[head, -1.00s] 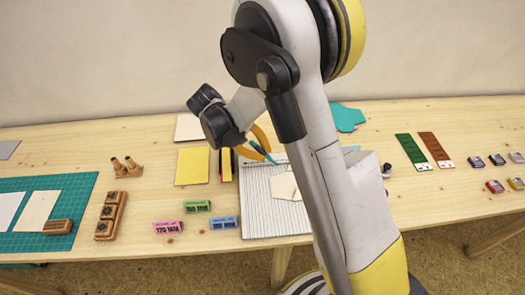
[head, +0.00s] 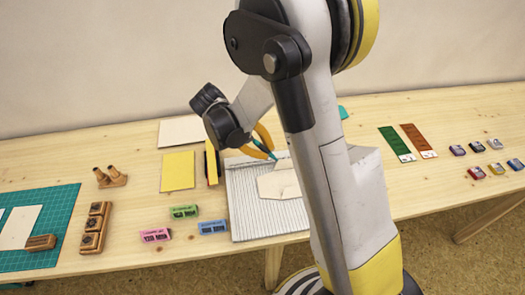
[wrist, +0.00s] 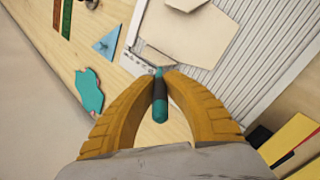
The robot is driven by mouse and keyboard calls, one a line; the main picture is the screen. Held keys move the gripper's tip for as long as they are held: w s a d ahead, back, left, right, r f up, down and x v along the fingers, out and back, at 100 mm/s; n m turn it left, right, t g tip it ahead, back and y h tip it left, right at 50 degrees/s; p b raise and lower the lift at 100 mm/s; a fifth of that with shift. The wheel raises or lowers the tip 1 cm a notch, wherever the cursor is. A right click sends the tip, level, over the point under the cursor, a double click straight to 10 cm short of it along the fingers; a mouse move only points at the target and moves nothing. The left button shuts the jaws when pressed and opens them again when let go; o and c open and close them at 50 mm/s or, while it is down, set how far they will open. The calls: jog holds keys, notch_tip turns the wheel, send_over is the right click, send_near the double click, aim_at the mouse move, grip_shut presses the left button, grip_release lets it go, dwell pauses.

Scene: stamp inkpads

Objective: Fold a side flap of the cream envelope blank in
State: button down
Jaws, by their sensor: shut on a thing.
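The cream envelope blank (head: 278,184) lies on a white ridged board (head: 240,205), partly hidden by my arm. In the wrist view the blank (wrist: 190,38) is cut off by the top edge, and a raised or overlapping flap (wrist: 186,4) shows there. My gripper (head: 268,146) is shut on a slim teal tool with a dark grip, behind the blank in the head view. In the wrist view my gripper (wrist: 159,88) holds the tool (wrist: 160,105) between its orange fingers. Its tip is near the blank's corner; I cannot tell whether they touch.
A teal mat (head: 60,200) is far left. Green (head: 396,143) and brown (head: 418,140) strips and several inkpads lie right.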

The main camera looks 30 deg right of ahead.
jog(key=shift+s+a+r, duration=0.15)
jog(key=shift+s+r, duration=0.25)
jog(key=shift+s, duration=0.15)
jog(key=shift+s+a, duration=0.2)
jog(key=shift+s, duration=0.45)
jog(key=shift+s+a+f+b, duration=0.2)
jog(key=shift+s+f+b, duration=0.15)
jog(key=shift+s+b, duration=0.3)
jog(key=shift+f+b, duration=0.5)
jog(key=shift+f, duration=0.1)
jog(key=shift+r, duration=0.1)
